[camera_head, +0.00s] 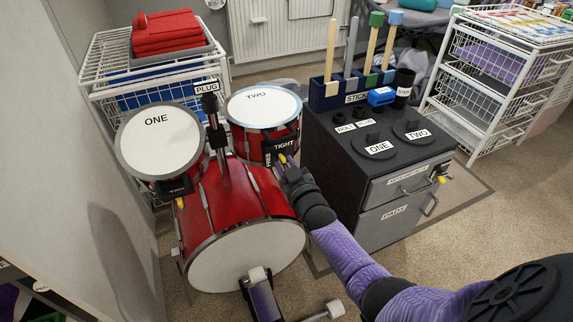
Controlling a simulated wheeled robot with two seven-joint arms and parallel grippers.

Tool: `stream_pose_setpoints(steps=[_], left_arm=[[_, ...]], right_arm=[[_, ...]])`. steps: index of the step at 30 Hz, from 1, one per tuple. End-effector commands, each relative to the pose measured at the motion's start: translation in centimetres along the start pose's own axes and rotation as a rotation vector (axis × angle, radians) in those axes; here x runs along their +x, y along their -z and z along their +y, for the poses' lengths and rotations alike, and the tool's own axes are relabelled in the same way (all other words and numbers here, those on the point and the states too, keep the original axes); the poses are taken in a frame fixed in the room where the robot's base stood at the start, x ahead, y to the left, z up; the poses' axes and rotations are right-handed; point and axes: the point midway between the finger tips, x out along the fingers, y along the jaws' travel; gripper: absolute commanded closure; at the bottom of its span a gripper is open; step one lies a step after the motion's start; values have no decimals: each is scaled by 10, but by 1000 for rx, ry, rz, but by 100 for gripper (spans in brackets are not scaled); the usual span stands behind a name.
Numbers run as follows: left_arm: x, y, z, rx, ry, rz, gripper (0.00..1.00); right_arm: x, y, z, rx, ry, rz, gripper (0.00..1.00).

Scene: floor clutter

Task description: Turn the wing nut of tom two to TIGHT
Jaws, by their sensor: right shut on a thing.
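Tom two (263,104), a red drum with a white head marked TWO, sits at the back right of the red bass drum (233,215). A dark label plate (284,143) reading TIGHT is on its front side, with another partly covered word beside it. My right gripper (285,163) reaches in from the lower right and is shut at a small yellow wing nut (283,158) just below the plate. The fingers hide most of the nut, so its angle cannot be told. Tom one (158,140) stands at the left, with a yellow nut (180,203) below it. My left gripper is not in view.
A dark cabinet (352,157) with sticks, pads and drawers stands close to the right of my right gripper. A white wire rack (108,75) with red cloths is behind the drums. A grey wall panel (75,150) closes the left side. Carpet lies open at the lower right.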

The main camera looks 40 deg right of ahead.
Motion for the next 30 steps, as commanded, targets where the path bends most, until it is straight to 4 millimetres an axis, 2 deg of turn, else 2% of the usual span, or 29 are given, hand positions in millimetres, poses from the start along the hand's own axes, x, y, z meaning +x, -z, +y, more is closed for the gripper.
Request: stream_pose_setpoints(steps=[12,30], left_arm=[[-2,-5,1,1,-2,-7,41],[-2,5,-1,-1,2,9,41]], right_arm=[[0,0,0,203,1,0,100],[0,0,0,242,0,-1,100]])
